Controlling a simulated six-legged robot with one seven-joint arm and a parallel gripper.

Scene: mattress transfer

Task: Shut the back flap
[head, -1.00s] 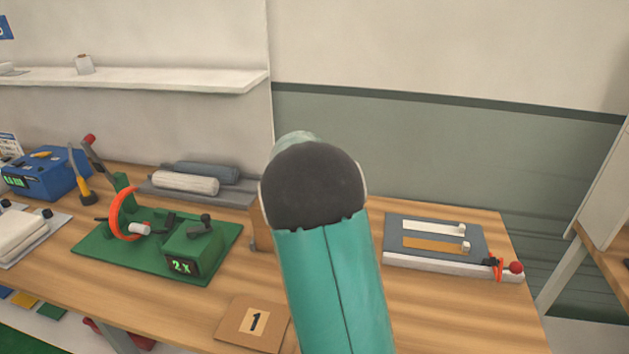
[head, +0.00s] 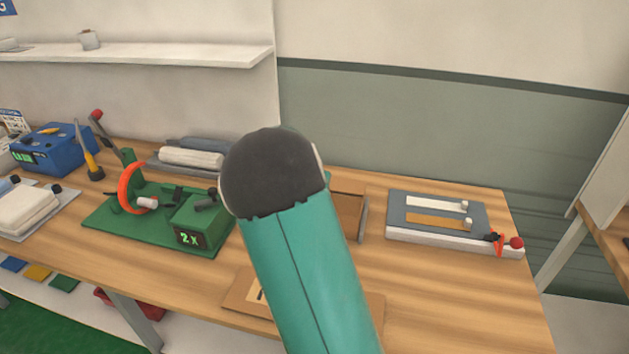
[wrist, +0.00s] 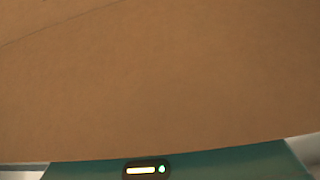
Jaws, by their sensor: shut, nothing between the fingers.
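A brown cardboard box (head: 347,212) stands on the bench in the head view, mostly hidden behind my arm. Part of its open inside and right side show to the right of my arm. A front flap (head: 240,287) with a pale label lies outward toward the bench's front edge. I cannot make out the back flap for sure in the head view. Plain brown cardboard (wrist: 160,85) fills most of the wrist view, close to the camera. The teal body of my gripper (wrist: 160,169) shows along the bottom there; its fingers are out of sight. My gripper is shut and empty.
A green fixture (head: 150,225) with an orange ring stands left of the box. Rolls (head: 190,157) lie behind it. A grey board with strips (head: 430,218) lies to the right, with bare bench (head: 430,290) in front of it. A wall is behind.

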